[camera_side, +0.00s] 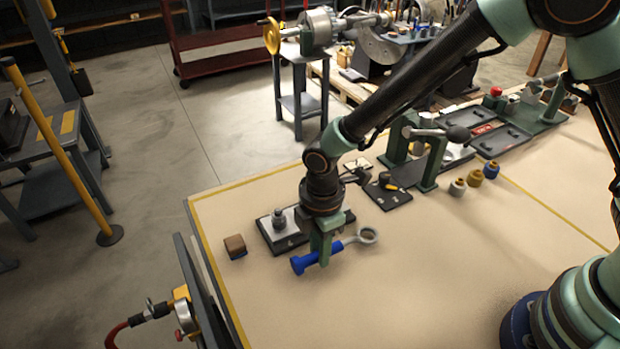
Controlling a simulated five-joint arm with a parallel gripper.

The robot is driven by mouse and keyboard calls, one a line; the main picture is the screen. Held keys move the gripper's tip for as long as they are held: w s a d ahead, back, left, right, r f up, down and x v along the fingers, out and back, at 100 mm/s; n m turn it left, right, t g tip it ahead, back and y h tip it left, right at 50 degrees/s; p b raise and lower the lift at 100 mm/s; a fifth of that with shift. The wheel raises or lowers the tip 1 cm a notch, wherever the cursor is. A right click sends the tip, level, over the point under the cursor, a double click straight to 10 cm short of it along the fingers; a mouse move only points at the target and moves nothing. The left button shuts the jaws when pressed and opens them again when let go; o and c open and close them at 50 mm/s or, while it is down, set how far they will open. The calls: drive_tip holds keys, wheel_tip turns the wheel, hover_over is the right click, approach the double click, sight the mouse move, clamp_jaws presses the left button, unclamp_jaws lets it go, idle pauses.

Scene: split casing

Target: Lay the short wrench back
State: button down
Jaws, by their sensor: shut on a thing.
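The short wrench has a blue handle (304,263) and a grey ring head (368,235). It shows near the left end of the tan table, lying roughly level with its head to the right. The jaws hide that part of the shaft. I cannot tell whether the wrench touches the table or is just above it.
A dark plate with a metal fitting (279,219) stands just behind my gripper. A small brown block (235,246) lies to the left. A black plate (388,194), a green clamp stand (433,160) and several small knobs (475,178) stand behind right. The table front (400,295) is clear.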

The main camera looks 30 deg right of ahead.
drive_tip(key=shift+f, duration=0.2)
idle(0.6)
drive_tip(key=shift+c, duration=0.7)
unclamp_jaws()
drive_tip(key=shift+r, duration=3.5)
drive_tip(key=s+d+r+m+t, duration=0.2)
drive_tip(key=d+r+m, duration=0.6)
drive_tip(key=d, duration=0.4)
drive_tip(key=s+d+r+m+t, duration=0.3)
drive_tip(key=s+d+r+m, duration=0.1)
drive_tip(key=d+r+m, duration=0.5)
drive_tip(key=d+m, duration=0.1)
drive_tip(key=d, duration=0.1)
drive_tip(key=shift+d+t, duration=0.3)
drive_tip(key=shift+d, duration=0.05)
